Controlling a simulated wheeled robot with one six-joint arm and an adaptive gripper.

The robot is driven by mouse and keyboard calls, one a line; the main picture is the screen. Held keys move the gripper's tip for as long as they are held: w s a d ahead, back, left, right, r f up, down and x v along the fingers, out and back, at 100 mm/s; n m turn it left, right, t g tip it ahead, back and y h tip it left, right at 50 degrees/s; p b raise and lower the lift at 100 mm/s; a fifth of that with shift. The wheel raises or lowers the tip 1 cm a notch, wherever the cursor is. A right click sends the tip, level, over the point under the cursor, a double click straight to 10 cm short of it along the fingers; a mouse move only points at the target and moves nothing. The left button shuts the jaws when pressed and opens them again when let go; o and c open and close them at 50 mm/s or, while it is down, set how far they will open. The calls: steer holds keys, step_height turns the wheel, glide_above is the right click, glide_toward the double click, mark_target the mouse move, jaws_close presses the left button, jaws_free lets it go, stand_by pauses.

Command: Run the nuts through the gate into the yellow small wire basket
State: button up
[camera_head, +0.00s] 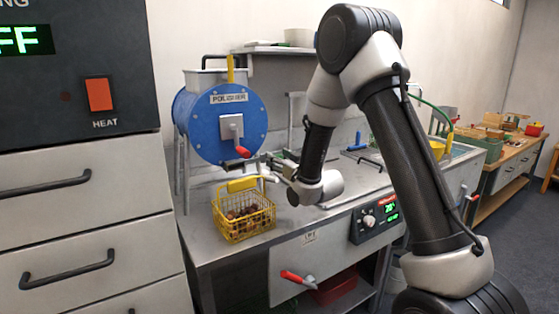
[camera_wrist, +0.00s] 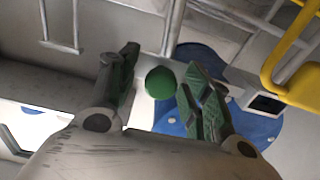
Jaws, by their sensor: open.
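The yellow small wire basket (camera_head: 243,232) stands on the metal bench below the blue polisher drum (camera_head: 196,122). Brown nuts (camera_head: 240,212) lie in it, and its yellow handle (camera_head: 242,184) is raised. My gripper (camera_head: 262,163) is in front of the drum's lower right, above the basket and beside the red handle (camera_head: 243,152). In the wrist view, my gripper (camera_wrist: 157,76) is open, with a round green knob (camera_wrist: 160,83) between its fingers. I cannot tell whether they touch it. The knob cannot be made out in the head view. The gate is not clearly visible.
A control panel with a green display (camera_head: 380,217) is on the bench front. Grey drawers (camera_head: 85,225) stand close at left. A wooden workbench (camera_head: 510,150) is at far right. Bench space right of the basket is bare.

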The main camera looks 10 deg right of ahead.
jaws_close()
steer(key=shift+s+a, duration=0.3)
steer(key=shift+a, duration=0.65)
steer(key=shift+s+a, duration=0.3)
steer(key=shift+a, duration=0.6)
steer(key=shift+s+a, duration=0.3)
steer(key=shift+a, duration=0.65)
jaws_free()
steer(key=shift+a, duration=0.15)
glide_toward(263, 162)
steer(key=shift+s+a+r, duration=0.4)
steer(key=shift+a+r, duration=0.15)
steer(key=shift+a, duration=0.05)
